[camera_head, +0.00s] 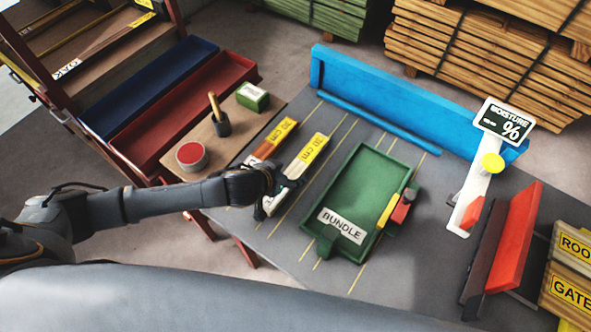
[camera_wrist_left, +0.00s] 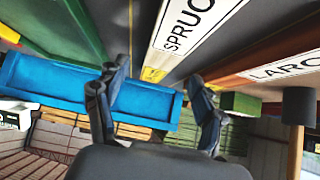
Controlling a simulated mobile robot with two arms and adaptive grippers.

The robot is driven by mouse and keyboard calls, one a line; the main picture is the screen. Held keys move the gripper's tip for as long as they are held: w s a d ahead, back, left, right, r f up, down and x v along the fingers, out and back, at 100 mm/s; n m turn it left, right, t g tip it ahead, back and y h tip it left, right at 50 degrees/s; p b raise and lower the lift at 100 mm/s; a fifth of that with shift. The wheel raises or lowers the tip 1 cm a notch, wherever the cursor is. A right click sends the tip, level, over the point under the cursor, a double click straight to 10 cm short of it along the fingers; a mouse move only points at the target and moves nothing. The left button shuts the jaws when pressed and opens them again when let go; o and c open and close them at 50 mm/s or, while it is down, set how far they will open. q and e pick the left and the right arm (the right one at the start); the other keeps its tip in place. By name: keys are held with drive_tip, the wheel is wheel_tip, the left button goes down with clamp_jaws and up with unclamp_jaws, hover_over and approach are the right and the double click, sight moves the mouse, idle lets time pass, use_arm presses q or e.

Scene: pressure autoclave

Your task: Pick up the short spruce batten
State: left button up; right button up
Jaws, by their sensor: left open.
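The spruce batten (camera_head: 309,153) is pale, with a yellow "cm" label, and lies on the grey bench left of the green tray. In the left wrist view the batten (camera_wrist_left: 192,24) shows its white "SPRUCE" label. My left gripper (camera_head: 277,186) is over the near part of the batten and hides some of it. In the wrist view its fingers (camera_wrist_left: 158,100) are apart, with the batten's yellow end in line with the gap. I cannot tell whether they touch it. A browner batten (camera_head: 269,142) lies just left; it reads "LARC" in the wrist view (camera_wrist_left: 285,68). My right gripper is out of view.
The green "BUNDLE" tray (camera_head: 342,226) stands to the right. A blue fence (camera_head: 400,92) runs along the bench's back. A moisture meter (camera_head: 482,178) and a red angled stop (camera_head: 514,238) stand at the right. A round tin (camera_head: 192,156) and a brush pot (camera_head: 220,124) are at the left.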

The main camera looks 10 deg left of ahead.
sight(296, 169)
use_arm(q)
drive_tip(key=x, duration=0.3)
drive_tip(key=shift+w+f+p, duration=0.1)
drive_tip(key=shift+w+p, duration=0.1)
drive_tip(key=shift+p, duration=0.15)
drive_tip(key=shift+w+d+f, duration=0.1)
drive_tip(key=shift+w+f, duration=0.15)
drive_tip(key=shift+f, duration=0.1)
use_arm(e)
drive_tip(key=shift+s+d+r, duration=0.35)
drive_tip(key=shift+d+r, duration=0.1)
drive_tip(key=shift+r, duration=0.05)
use_arm(q)
drive_tip(key=shift+c, duration=0.4)
drive_tip(key=c, duration=1.3)
drive_tip(key=shift+r, duration=0.1)
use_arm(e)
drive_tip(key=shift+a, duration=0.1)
